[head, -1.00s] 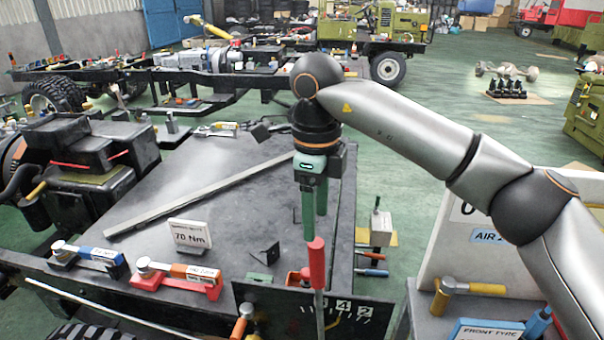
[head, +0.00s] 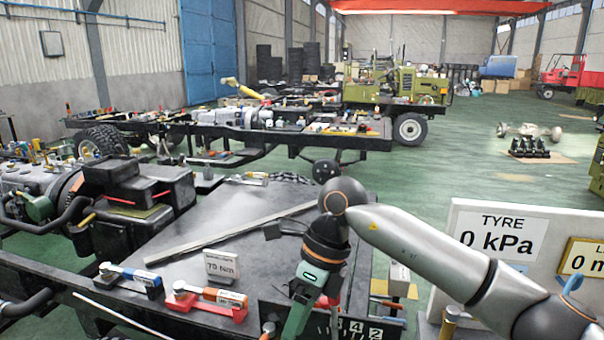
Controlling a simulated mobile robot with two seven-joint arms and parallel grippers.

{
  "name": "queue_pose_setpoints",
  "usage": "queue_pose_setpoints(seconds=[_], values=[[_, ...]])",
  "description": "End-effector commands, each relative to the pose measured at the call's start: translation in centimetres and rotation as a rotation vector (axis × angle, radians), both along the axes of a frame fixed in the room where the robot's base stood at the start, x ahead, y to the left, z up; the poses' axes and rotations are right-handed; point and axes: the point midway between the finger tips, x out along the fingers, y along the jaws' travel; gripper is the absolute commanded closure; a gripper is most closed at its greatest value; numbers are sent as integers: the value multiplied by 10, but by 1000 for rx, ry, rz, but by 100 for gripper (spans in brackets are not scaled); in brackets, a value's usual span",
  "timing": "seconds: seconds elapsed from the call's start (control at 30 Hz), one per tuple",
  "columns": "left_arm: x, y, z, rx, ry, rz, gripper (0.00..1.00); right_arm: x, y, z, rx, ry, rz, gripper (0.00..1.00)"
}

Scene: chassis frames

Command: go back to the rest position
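My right arm comes in from the right and bends down at its wrist. Its green gripper (head: 312,312) points down over the near edge of the black frame deck (head: 230,230), tilted toward the lower left. Its fingers look apart, with nothing seen held between them, though the tips are near the bottom of the view. A tool with a red handle (head: 327,301) stands right by the gripper and is partly hidden; I cannot tell whether they touch. My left gripper is not in view.
A red torque tool (head: 200,305) and a blue-handled one (head: 130,277) lie on the near deck, by a small white sign (head: 221,265). A white panel reading TYRE 0 kPa (head: 500,238) stands at the right. Green floor (head: 450,170) is open beyond.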

Motion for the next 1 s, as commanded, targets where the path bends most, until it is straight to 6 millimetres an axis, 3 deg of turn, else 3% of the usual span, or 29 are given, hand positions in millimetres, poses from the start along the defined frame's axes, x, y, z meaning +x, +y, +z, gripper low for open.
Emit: queue_pose_setpoints(seconds=[0.13, 0.3, 0.47, 0.63, 0.77, 0.87, 1.0], values=[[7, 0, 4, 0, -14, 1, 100, -38, 51, -18, 285, 186, -8, 33], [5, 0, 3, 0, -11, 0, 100, -73, 100, -7, 667, 453, -118, 33], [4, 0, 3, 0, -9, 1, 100, -76, 116, 16, 999, 719, -325, 33], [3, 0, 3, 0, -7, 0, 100, -49, 100, 25, 1295, 1002, -639, 33], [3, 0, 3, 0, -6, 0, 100, -19, 68, 7, 1469, 1206, -940, 33], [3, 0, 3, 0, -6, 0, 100, 1, 35, -25, 1565, 1355, -1205, 33], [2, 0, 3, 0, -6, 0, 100, 13, -18, -93, 1638, 1539, -1618, 33]])
